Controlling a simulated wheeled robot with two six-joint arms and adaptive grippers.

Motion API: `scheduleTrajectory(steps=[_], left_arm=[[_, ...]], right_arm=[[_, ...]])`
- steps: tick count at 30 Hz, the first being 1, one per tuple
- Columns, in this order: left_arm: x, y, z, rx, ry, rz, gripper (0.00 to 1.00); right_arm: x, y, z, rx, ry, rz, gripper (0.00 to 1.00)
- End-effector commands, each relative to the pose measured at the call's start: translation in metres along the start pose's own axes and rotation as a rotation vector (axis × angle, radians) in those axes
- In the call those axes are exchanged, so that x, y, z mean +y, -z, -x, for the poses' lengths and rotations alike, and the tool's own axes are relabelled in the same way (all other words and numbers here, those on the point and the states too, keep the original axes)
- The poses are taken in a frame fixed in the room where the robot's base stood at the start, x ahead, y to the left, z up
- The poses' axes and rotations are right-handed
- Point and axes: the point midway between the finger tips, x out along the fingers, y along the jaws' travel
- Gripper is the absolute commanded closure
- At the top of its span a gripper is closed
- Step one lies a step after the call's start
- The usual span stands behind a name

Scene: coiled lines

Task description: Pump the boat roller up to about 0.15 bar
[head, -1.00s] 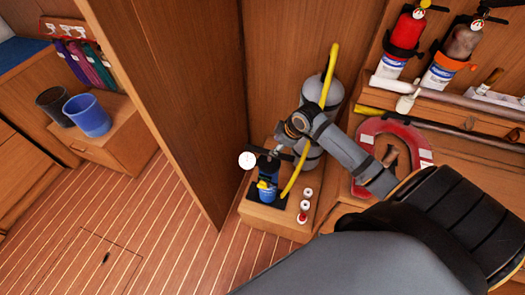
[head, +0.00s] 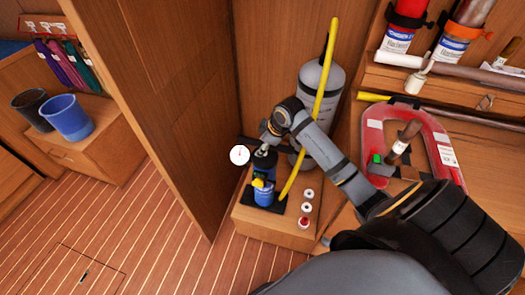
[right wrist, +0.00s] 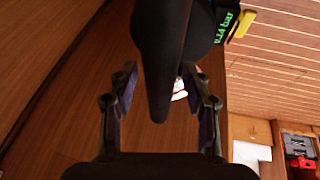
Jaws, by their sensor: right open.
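The pump (head: 264,186) has a blue and black body with a yellow part and stands on a wooden box. A white round gauge (head: 239,155) shows left of its top. My right gripper (head: 264,141) is at the top of the pump, by its dark handle. In the right wrist view the open fingers (right wrist: 160,105) stand on either side of a black handle (right wrist: 165,60), with gaps visible. A green readout (right wrist: 226,27) there, partly cut off, seems to read 0.14 bar. My left gripper is out of view.
A yellow hose (head: 322,110) rises past a grey cylinder (head: 322,85). A wooden panel (head: 160,100) stands left of the pump. A red horseshoe-shaped thing (head: 445,150) lies at the right. Blue (head: 68,118) and dark buckets stand far left. The striped floor in front is clear.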

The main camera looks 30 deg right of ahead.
Motion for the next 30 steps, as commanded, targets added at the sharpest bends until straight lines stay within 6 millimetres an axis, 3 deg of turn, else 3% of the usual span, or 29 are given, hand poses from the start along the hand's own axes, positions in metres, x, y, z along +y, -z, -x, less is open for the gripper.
scheduleTrajectory(steps=[8, 19, 30], left_arm=[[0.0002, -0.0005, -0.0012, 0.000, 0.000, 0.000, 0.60], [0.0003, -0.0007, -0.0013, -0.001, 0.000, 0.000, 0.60], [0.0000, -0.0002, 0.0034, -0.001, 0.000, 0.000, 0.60]], right_arm=[[0.0003, 0.0005, -0.0007, 0.000, 0.000, 0.000, 0.52], [0.0001, 0.0004, -0.0009, 0.000, 0.000, 0.000, 0.99], [0.0008, 0.0019, 0.0029, 0.000, 0.000, -0.001, 1.00]])
